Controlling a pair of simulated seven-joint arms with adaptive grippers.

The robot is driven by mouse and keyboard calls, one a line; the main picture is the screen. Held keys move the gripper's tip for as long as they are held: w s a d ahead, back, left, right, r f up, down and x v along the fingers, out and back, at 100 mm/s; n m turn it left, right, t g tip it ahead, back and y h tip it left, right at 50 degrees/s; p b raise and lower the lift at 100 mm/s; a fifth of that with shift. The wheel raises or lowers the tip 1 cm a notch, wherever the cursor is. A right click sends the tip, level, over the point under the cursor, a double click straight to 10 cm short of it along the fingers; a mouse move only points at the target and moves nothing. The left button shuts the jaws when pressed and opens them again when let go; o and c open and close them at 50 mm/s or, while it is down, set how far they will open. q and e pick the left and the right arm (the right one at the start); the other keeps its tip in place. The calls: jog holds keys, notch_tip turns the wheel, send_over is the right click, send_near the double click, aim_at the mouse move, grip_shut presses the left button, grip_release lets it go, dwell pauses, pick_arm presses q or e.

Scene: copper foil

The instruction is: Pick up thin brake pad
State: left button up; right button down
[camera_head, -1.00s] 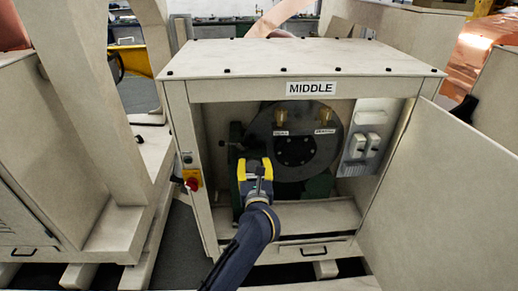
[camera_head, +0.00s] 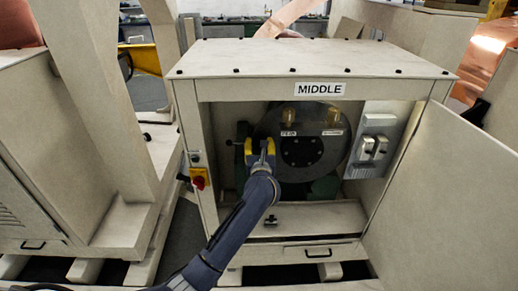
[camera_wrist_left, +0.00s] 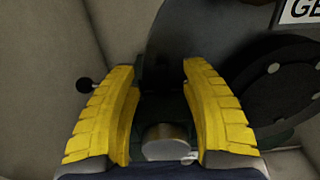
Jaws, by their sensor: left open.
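My left gripper (camera_head: 260,148) reaches into the open cabinet marked MIDDLE, in front of the left side of the large dark disc (camera_head: 320,168). Its yellow fingers are spread apart in the left wrist view (camera_wrist_left: 160,85). Between them show dark machine parts and a short grey cylinder (camera_wrist_left: 166,140); nothing is clearly gripped. I cannot single out the thin brake pad; the gripper hides part of the machine. A small dark object (camera_head: 271,221) lies on the cabinet floor below the gripper, too small to identify. My right gripper is not in view.
The cabinet door (camera_head: 440,200) stands open at the right. A grey switch box (camera_head: 376,150) is on the inner right, a red and yellow switch (camera_head: 199,179) on the left post. A black ball knob (camera_wrist_left: 84,85) is left of the fingers. Open space lies before the cabinet floor.

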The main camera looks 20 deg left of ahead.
aim_at(259, 141)
pick_arm(q)
jog(key=shift+x, duration=1.6)
jog(key=shift+f, duration=0.1)
jog(key=shift+c, duration=0.4)
grip_shut()
